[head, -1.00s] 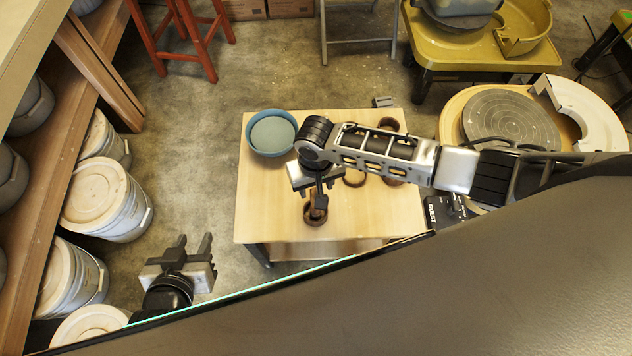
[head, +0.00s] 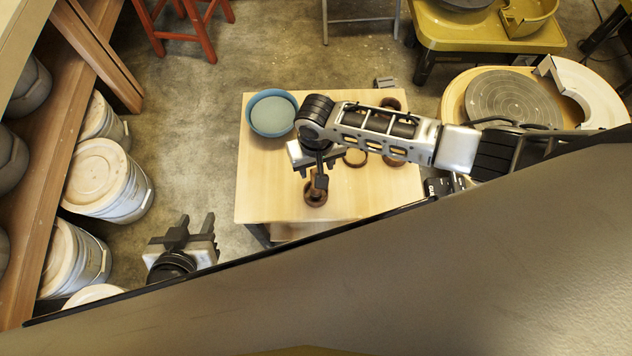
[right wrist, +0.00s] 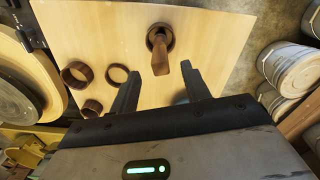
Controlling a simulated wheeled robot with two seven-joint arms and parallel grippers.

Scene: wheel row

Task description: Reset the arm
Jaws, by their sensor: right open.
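My right gripper (head: 319,177) is over the wooden table (head: 265,205), and its arm comes in from the right. In the right wrist view its two fingers (right wrist: 160,90) stand apart with nothing between them. A dark brown ring with a wooden peg-like piece (right wrist: 160,42) stands on the table just beyond the fingertips. In the head view this ring (head: 315,194) is partly covered by the gripper. My left gripper (head: 196,220) is at the lower left, over the floor beside the table, with its fingers apart and empty.
A blue bowl (head: 273,114) sits at the table's far left corner. Several brown rings (right wrist: 75,74) lie on the table, partly under my right arm in the head view. White buckets (head: 104,180) line the left side. A round grey wheel (head: 513,105) stands at the right.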

